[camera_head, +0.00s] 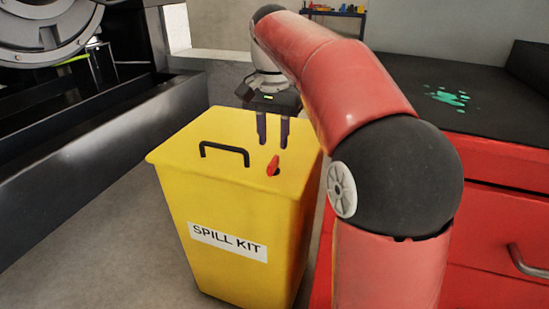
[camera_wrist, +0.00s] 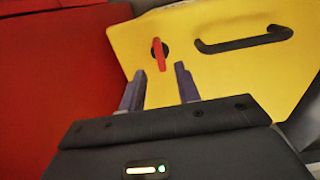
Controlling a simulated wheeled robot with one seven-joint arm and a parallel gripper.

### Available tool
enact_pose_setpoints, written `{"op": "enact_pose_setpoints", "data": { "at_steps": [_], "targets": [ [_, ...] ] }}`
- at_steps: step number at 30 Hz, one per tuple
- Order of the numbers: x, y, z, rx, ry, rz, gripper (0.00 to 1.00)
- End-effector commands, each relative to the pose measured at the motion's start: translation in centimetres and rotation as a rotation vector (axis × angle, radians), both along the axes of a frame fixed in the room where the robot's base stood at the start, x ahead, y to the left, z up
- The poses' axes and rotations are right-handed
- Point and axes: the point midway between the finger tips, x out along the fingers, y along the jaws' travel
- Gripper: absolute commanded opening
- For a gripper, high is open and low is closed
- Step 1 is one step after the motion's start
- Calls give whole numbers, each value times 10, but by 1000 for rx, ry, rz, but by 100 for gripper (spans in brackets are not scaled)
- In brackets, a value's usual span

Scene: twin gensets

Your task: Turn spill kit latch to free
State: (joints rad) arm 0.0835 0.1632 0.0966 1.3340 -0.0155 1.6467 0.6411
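The yellow spill kit bin (camera_head: 222,238) stands on the floor with its lid closed and a "SPILL KIT" label on its front. Its red latch (camera_head: 273,166) sits on the lid, right of the black handle (camera_head: 224,148). My gripper (camera_head: 273,143) points down over the lid, behind the latch in the head view. In the wrist view the red latch (camera_wrist: 158,54) sits on a dark round base, beyond and between the fingertips of my gripper (camera_wrist: 160,72). The fingers are apart with nothing between them, and I see no contact with the latch.
A red cabinet (camera_head: 493,225) with a dark top and green splashes stands close to the bin's right. A dark metal genset frame (camera_head: 90,150) runs along the left. Grey floor (camera_head: 110,240) is clear in front of the bin.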

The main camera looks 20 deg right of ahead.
Motion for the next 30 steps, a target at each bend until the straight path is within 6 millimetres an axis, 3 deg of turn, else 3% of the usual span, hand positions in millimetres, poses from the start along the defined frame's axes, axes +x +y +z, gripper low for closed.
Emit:
{"op": "enact_pose_setpoints", "data": {
  "at_steps": [3, 9, 21, 28, 30],
  "targets": [
    [-1, 0, -25, 0, 3, 0, 33],
    [-1, 0, -50, -1, 1, 1, 33],
    [-1, 0, -57, 0, -1, 2, 33],
    [-1, 0, -57, 0, -1, 2, 3],
    [-1, 0, -57, 0, -1, 2, 0]
  ]
}}
